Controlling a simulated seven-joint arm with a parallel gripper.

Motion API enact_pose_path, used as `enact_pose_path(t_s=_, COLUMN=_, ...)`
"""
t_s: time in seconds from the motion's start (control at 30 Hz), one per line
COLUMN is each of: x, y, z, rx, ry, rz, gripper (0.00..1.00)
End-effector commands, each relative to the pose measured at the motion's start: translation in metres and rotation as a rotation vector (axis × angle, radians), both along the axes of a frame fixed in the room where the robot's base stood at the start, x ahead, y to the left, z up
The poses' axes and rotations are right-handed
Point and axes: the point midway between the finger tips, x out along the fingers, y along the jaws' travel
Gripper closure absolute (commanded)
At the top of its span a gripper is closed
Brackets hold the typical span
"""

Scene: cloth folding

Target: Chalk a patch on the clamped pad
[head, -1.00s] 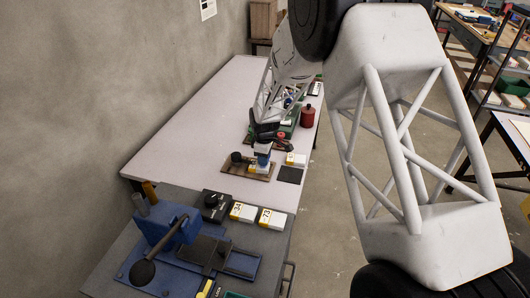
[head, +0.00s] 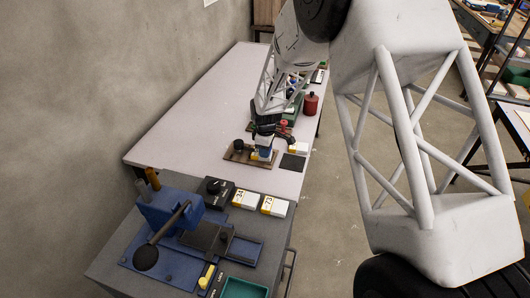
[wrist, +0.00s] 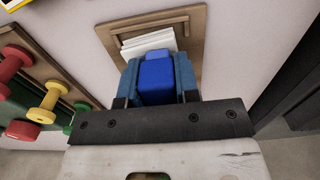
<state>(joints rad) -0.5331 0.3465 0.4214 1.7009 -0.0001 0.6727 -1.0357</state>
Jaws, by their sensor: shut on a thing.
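My gripper (head: 264,151) is over the wooden tray (head: 235,157) on the pale table. In the wrist view my gripper (wrist: 157,85) is shut on a bright blue block (wrist: 155,75), held between its blue-grey fingers. Beyond it lies a white stack (wrist: 149,42) in the wooden tray (wrist: 188,18). Whether the block touches the tray or the stack I cannot tell. A flat dark square (head: 293,162) lies right of the tray. A blue press-like fixture (head: 165,208) with a dark plate (head: 203,236) stands on the near grey bench. Which piece is the clamped pad is unclear.
A black knob (head: 239,145) stands at the tray's left. A white box (head: 298,149) and a red canister (head: 311,104) are to the right. Numbered white boxes (head: 245,199) and a black control box (head: 214,191) sit nearer. The pale table's left side is clear.

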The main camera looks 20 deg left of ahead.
Motion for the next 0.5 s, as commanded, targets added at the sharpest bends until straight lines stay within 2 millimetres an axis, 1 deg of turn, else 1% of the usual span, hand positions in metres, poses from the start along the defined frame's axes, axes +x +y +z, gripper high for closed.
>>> enact_pose_path(t_s=0.4, x=0.035, y=0.003, z=-0.003, rx=0.000, ry=0.001, rz=0.000, gripper=0.93)
enact_pose_path(t_s=0.43, x=0.038, y=0.004, z=-0.001, rx=0.000, ry=-0.001, rz=0.000, gripper=0.93)
enact_pose_path(t_s=0.5, x=0.037, y=0.004, z=0.005, rx=0.000, ry=-0.001, rz=0.001, gripper=0.93)
